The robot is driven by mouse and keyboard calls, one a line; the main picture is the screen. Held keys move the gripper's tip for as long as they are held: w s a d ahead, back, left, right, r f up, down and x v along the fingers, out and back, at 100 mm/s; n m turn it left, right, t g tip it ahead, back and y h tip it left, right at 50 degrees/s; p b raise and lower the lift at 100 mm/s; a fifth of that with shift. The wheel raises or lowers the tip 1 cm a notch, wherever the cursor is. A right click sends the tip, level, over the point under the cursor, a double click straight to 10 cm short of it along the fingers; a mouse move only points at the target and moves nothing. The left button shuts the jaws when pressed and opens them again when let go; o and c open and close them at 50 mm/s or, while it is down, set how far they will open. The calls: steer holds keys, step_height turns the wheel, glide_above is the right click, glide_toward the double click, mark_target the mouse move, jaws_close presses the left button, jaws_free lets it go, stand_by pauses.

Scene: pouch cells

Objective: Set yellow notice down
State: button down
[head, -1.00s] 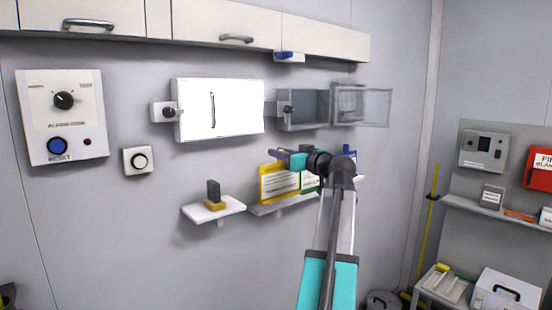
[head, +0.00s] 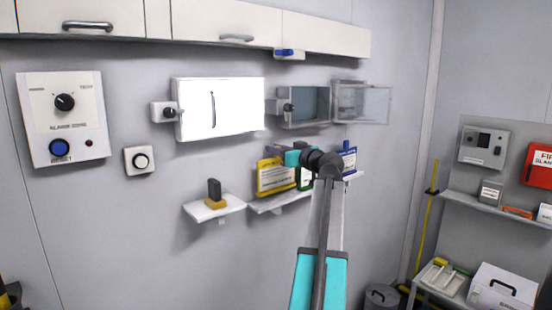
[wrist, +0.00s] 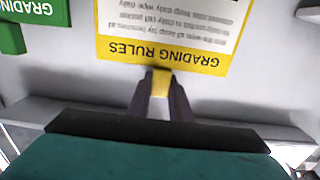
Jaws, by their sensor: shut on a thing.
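The yellow notice (head: 276,178), a card headed "GRADING RULES", is upright at the left part of a white wall shelf (head: 263,207). In the wrist view the notice (wrist: 165,25) appears upside down, with a small yellow tab at its top edge. My gripper (wrist: 160,84) is shut on this tab; in the head view my gripper (head: 275,151) is at the notice's top. I cannot tell whether the notice's lower edge touches the shelf.
A green notice (head: 305,179) is close to the right, partly behind my arm; it also shows in the wrist view (wrist: 38,12). A blue notice (head: 349,160) is farther right. A smaller shelf (head: 214,207) at left holds a dark and yellow block.

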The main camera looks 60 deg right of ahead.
mark_target(278, 158)
steer(key=shift+f+p, duration=0.65)
steer(key=shift+f, duration=1)
steer(key=c, duration=1.6)
jaws_free()
steer(key=shift+r, duration=0.2)
steer(key=shift+s+a+f, duration=0.1)
steer(key=shift+s+f, duration=0.05)
steer(key=shift+s, duration=0.15)
steer(key=b+v, duration=0.4)
steer(key=v, duration=0.7)
steer(key=shift+s, duration=0.2)
